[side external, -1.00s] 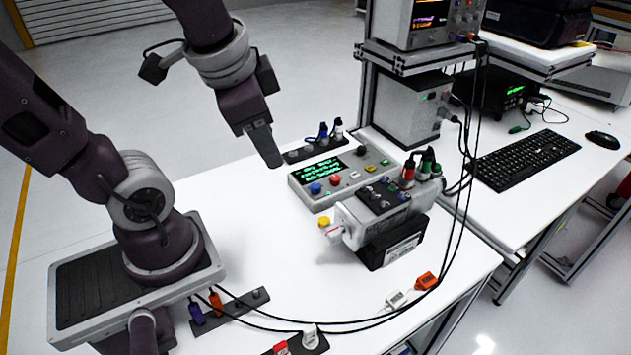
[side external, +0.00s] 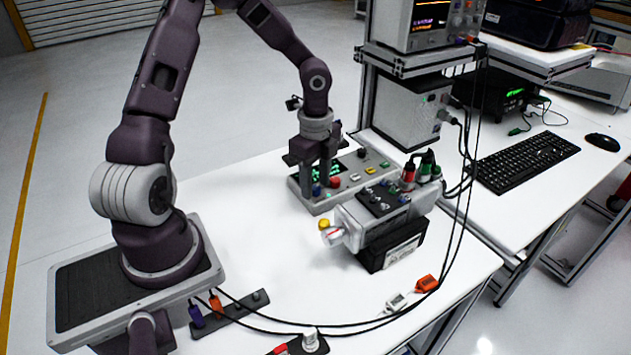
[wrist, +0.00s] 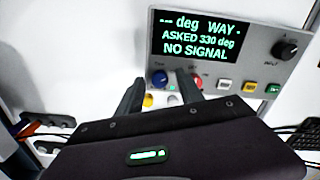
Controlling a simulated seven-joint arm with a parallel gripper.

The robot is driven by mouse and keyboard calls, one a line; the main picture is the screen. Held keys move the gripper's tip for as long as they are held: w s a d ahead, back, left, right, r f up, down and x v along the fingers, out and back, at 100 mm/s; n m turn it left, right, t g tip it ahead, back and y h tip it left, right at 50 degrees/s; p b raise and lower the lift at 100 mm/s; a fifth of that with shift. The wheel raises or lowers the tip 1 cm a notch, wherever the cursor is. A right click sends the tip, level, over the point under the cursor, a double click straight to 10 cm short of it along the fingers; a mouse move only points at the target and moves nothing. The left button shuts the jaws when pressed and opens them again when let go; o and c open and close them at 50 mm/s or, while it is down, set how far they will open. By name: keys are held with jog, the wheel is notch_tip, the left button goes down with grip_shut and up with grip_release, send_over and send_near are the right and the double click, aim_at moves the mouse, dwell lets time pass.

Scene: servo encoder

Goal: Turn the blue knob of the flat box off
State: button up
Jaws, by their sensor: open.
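The flat box (side external: 318,208) lies on the white table with its lit display (wrist: 195,38) reading "ASKED 330 deg" and "NO SIGNAL". The blue knob (wrist: 159,78) is on its panel, below the display's left end in the wrist view. In the side view the blue knob (side external: 316,190) shows low between the fingers. My gripper (wrist: 161,77) is open, pointing down at the panel, with one finger on each side of the blue knob. I cannot tell whether the fingers touch the knob. The pointer on the knob is too small to read.
A red knob (wrist: 196,80) sits just right of the right finger, with several square buttons beyond it. A black INPUT knob (wrist: 290,50) is at the panel's right. A grey device on a black base (side external: 385,245) stands close in front of the box.

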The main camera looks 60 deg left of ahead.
jog(key=shift+f, duration=0.2)
grip_shut()
jog(key=shift+n, duration=0.3)
jog(key=n, duration=1)
jog(key=shift+r+n, duration=0.1)
jog(key=shift+n, duration=0.6)
